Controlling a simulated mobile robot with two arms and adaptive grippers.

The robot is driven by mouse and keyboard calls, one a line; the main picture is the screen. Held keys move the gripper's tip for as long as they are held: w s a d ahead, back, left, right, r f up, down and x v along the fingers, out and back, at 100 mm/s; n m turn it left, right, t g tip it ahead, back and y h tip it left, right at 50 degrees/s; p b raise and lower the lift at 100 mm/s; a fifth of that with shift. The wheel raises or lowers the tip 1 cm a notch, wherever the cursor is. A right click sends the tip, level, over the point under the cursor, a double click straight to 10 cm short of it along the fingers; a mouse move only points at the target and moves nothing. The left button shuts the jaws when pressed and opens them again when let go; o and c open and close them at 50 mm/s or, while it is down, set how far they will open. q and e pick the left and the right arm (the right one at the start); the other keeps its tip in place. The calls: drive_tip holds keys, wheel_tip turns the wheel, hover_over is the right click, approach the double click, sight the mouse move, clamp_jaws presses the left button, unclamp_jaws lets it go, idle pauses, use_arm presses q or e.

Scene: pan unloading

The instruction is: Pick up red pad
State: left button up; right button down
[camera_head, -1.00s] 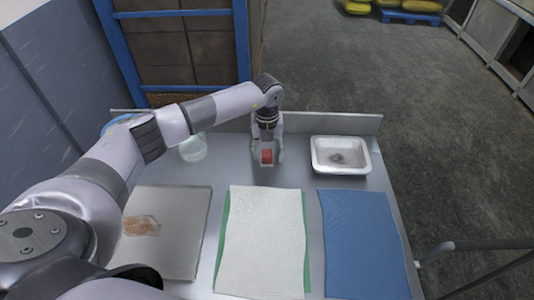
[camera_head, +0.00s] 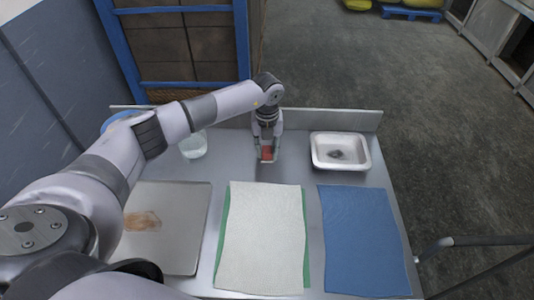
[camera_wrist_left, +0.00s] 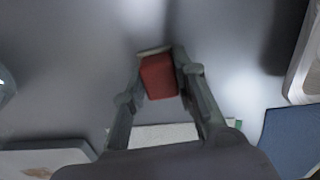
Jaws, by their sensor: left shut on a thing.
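The red pad (camera_head: 267,153) is a small red block with a pale layer along one side. It is at the back middle of the steel table, between the fingers of my left gripper (camera_head: 267,156). In the left wrist view the red pad (camera_wrist_left: 159,77) sits between the two fingertips of the left gripper (camera_wrist_left: 160,72), which is shut on it. I cannot tell whether the pad touches the table. My right gripper is not in view.
A white tray (camera_head: 318,160) with a dark spot inside stands right of the gripper. A clear container (camera_head: 193,146) is on the left. A stained metal sheet (camera_head: 180,225), a white cloth (camera_head: 262,240) over a green one, and a blue cloth (camera_head: 365,240) lie in front.

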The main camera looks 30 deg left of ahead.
sight(267, 149)
use_arm(q)
clamp_jaws()
drive_tip(key=shift+r, duration=0.55)
wheel_tip(267, 149, up, 19)
drive_tip(key=b, duration=0.5)
drive_tip(key=o, duration=0.5)
unclamp_jaws()
drive_tip(key=c, duration=0.5)
drive_tip(key=shift+f, duration=0.1)
